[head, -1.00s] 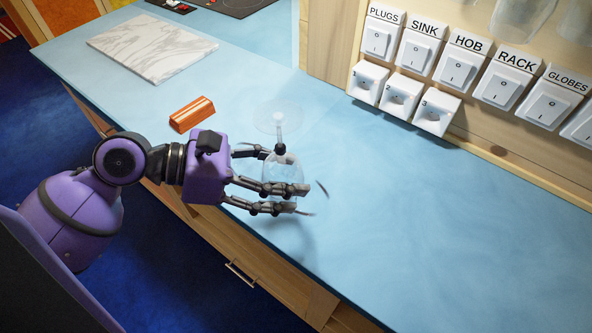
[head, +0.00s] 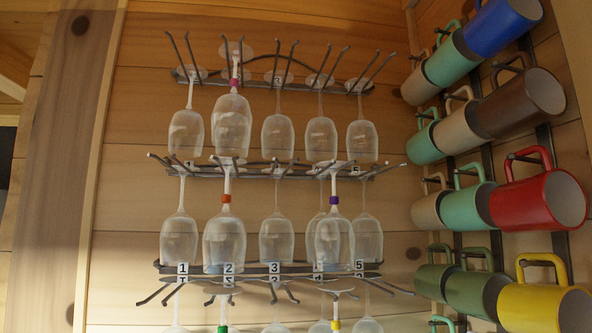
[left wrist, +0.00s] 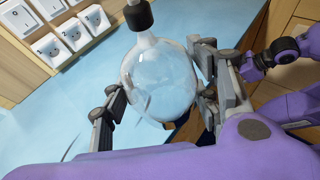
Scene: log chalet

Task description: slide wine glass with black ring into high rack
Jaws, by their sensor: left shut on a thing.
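The wine glass shows in the left wrist view, its clear bowl (left wrist: 160,78) between the fingers of my left gripper (left wrist: 160,110), which is shut on it. The black ring (left wrist: 138,15) is on its stem at the top edge of that view; the foot is out of frame. The high rack (head: 270,83) is the top tier on the log wall in the head view, with forked metal prongs. Clear glasses hang upside down from it, the one second from left with a magenta ring (head: 234,83).
Below are a middle tier (head: 265,172) and a lower tier (head: 270,268) of hanging glasses, some with orange, purple, green or yellow rings. Several coloured mugs (head: 540,190) hang at right. In the left wrist view, the blue counter (left wrist: 60,110) lies beneath, with wall sockets (left wrist: 75,33).

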